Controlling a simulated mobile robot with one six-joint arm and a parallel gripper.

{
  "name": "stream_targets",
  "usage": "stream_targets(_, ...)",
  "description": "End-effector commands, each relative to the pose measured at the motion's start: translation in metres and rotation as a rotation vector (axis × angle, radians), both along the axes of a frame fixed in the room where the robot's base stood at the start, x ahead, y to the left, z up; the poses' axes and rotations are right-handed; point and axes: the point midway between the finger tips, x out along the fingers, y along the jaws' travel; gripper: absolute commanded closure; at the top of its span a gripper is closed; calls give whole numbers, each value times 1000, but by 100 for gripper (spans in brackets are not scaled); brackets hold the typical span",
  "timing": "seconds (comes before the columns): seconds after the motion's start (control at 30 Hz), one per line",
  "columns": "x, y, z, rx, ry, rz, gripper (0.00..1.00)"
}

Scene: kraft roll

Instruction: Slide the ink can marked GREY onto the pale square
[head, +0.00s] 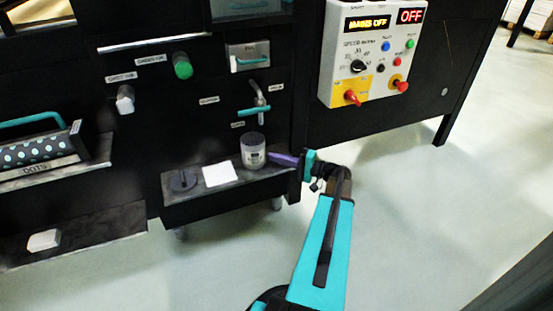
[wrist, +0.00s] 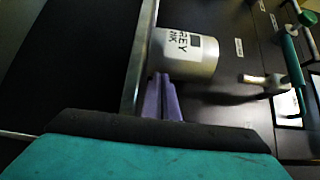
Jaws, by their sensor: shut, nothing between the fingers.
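The ink can (head: 253,150) is a grey cylinder with a pale label, upright on the dark shelf, right of the pale square (head: 219,174). In the wrist view the can (wrist: 187,52) looks sideways, and its label shows "REY" and part of "INK". The square is bare, with a gap between it and the can; I cannot make it out in the wrist view. My gripper (head: 272,157) has purple fingers, shut and empty, pointing left at the can's right side. In the wrist view the fingertips (wrist: 161,76) are at the can's lower part; I cannot tell whether they touch.
A dark round piece (head: 183,181) lies on the shelf (head: 205,206) left of the square. A lever with a teal handle (head: 253,110) is on the black panel above the can. A control box (head: 373,55) hangs at upper right.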

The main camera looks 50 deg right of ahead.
Motion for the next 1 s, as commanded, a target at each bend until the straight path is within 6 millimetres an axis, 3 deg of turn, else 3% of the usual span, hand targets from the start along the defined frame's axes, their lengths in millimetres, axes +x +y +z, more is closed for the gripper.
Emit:
stream_targets(0.33,-7,-28,0,-1,-1,11,100)
stream_targets(0.8,-75,-48,2,0,0,14,100)
stream_targets(1.0,-93,-54,1,0,0,16,100)
